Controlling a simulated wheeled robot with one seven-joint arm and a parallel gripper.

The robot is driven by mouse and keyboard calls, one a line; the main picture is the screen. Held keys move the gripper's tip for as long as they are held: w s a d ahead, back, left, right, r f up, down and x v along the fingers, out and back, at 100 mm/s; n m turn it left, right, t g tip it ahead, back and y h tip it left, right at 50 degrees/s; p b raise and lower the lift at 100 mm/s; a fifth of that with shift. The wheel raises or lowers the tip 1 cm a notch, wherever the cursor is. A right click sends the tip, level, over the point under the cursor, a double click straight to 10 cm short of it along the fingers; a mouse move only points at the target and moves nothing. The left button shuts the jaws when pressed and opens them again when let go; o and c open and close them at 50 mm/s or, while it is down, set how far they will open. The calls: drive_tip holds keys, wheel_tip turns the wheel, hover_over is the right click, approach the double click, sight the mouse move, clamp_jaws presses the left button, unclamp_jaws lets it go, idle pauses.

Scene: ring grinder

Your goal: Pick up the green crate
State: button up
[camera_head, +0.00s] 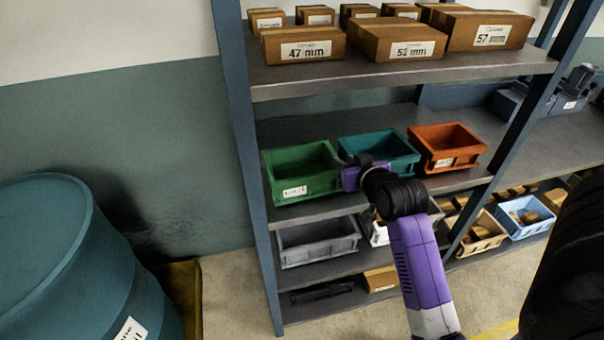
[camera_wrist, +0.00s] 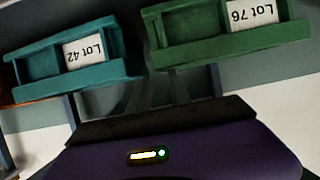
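The green crate (camera_head: 285,185) is an open box with a white label on its front. It stands at the left end of the middle shelf, left of the teal crate. In the wrist view, which is upside down, the green crate (camera_wrist: 195,52) shows at upper right with the label "Lot 76". My gripper (camera_head: 350,175) is in front of the shelf, near the gap between the green and teal crates. Its purple body fills the bottom of the wrist view. Its fingers cannot be made out clearly, and nothing is seen held in it.
The teal crate (camera_head: 395,168), labelled "Lot 42" in the wrist view (camera_wrist: 30,88), is close beside the green one. An orange crate (camera_head: 440,160) stands farther right. A grey crate (camera_head: 318,248) is below. A shelf post (camera_head: 240,130) bounds the left; cardboard boxes (camera_head: 303,45) are above.

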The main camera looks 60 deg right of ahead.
sight(334, 154)
drive_tip(key=shift+p+x, duration=0.75)
drive_tip(key=shift+x, duration=2.8)
drive_tip(key=shift+w+a+r, duration=0.15)
drive_tip(key=shift+r, duration=0.05)
clamp_jaws()
